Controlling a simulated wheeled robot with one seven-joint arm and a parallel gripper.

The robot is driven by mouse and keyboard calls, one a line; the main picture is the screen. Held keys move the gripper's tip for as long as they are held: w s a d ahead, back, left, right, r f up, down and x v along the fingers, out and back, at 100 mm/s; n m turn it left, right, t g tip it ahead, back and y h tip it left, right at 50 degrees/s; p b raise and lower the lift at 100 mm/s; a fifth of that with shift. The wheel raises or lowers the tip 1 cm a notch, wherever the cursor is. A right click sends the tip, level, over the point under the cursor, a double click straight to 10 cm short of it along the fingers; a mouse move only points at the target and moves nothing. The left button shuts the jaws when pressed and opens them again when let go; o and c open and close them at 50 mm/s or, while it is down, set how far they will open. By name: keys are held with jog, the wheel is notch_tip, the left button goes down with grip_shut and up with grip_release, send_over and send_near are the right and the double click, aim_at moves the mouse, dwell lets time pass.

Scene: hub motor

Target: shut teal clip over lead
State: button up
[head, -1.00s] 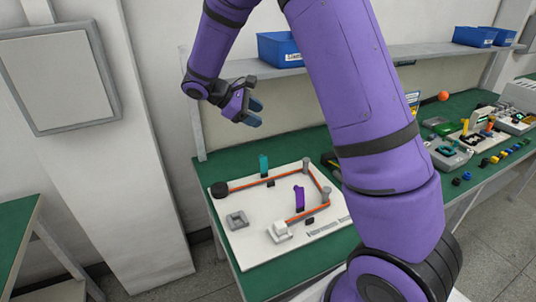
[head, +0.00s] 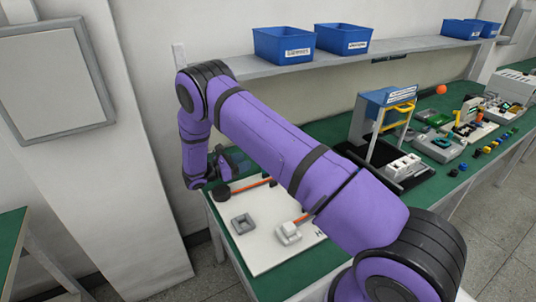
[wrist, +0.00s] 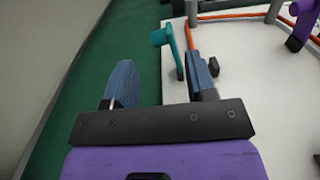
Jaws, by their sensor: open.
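The teal clip (wrist: 170,45) stands with its flap raised near the edge of the white board (wrist: 232,75) in the wrist view. The orange lead (wrist: 235,13) runs along the board beyond it. My gripper (wrist: 160,85) is open, with one blue finger left of the clip and the other just right of it, so the clip shows between them. I cannot tell whether the right finger touches it. In the head view my gripper (head: 226,165) is low at the board's back left, and my arm hides the clip. The purple clip (wrist: 305,20) is at the wrist view's upper right.
A black round part (head: 222,193) and a grey square socket (head: 242,224) are on the board's left side. A white block (head: 289,233) sits at the lead's near end. A shelf with blue bins (head: 284,45) runs above the back of the bench.

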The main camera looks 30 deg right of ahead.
jog(key=shift+d+f, duration=0.2)
jog(key=shift+d, duration=0.15)
jog(key=d, duration=1)
jog(key=shift+c, duration=0.4)
grip_shut()
